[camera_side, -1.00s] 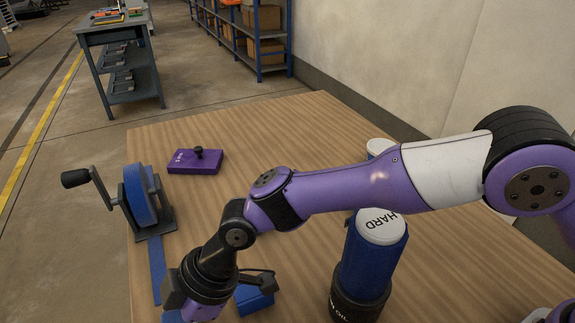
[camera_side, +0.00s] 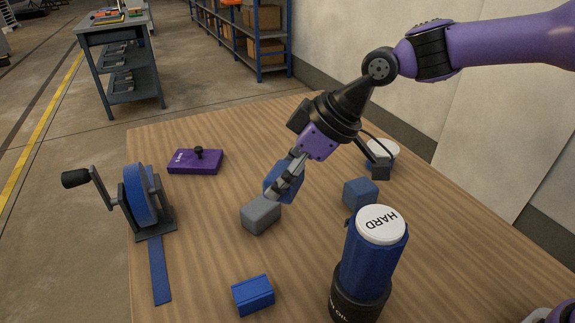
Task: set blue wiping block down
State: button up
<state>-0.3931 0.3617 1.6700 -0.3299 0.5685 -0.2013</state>
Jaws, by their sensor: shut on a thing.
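My gripper (camera_side: 279,193) points down and to the left over the middle of the table, with its fingers shut on a blue block, which I take to be the blue wiping block (camera_side: 271,177). The fingers cover part of this block, and it looks tilted. A grey block (camera_side: 260,214) is just below and left of the fingertips. It overlaps them in the side view, and I cannot tell whether they touch. Whether the held block touches the table is also unclear.
Other blue blocks lie at the front (camera_side: 253,296) and right (camera_side: 361,193). A blue canister marked HARD (camera_side: 372,255) stands at front right. A hand-cranked wheel (camera_side: 140,195) and a purple box (camera_side: 195,162) are at left. The wooden table (camera_side: 205,225) is bare between.

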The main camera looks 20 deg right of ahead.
jog(key=s+d+f+m+t+h, duration=0.1)
jog(key=s+d+m+h, duration=0.2)
jog(key=d, duration=0.9)
jog(key=s+d+f+m+t+h, duration=0.1)
jog(key=s+d+m+t+h, duration=0.15)
jog(key=d+m, duration=0.6)
jog(key=d+f+n, duration=0.1)
jog(key=d+f, duration=0.1)
jog(key=d, duration=0.2)
jog(key=w+d+f, duration=0.1)
jog(key=d+f, duration=0.1)
jog(key=d, duration=0.2)
jog(key=d+f+n+g+y, duration=0.1)
jog(key=d+f, duration=0.1)
jog(key=d, duration=0.2)
jog(key=shift+w+d+f+n, duration=0.1)
jog(key=shift+w+d+n, duration=0.2)
jog(key=shift+d+n, duration=0.05)
jog(key=shift+w+d+f, duration=0.1)
jog(key=shift+d+f, duration=0.1)
jog(key=shift+d, duration=0.1)
jog(key=shift+d+f, duration=0.1)
jog(key=shift+f, duration=1.95)
jog(key=o, duration=0.9)
jog(key=shift+f, duration=0.15)
jog(key=shift+o, duration=0.2)
